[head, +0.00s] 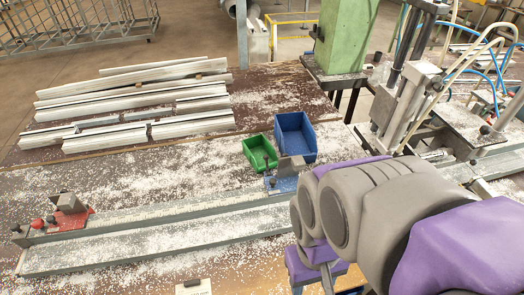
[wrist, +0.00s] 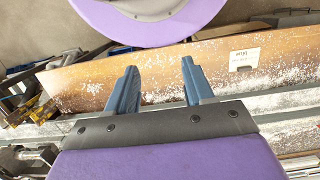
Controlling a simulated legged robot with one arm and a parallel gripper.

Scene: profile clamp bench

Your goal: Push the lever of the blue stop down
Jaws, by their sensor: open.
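The blue stop (head: 284,182) sits on the long grey rail near the middle of the bench in the head view. It carries a grey block (head: 291,167), and a small dark-knobbed lever (head: 267,168) seems to stand at its left; its exact tilt is too small to tell. The stop is not recognisable in the wrist view. My gripper (wrist: 158,66) is open and empty in the wrist view, its two blue fingers apart over the bench's front edge. In the head view my arm fills the lower right, in front of and right of the stop, and the fingertips cannot be made out.
A red stop (head: 70,214) with dark and red knobs sits at the rail's left end. Green (head: 260,153) and blue (head: 296,137) bins stand just behind the blue stop. White profiles (head: 135,88) lie at the back left. A clamp machine (head: 408,100) stands right. White chips litter the bench.

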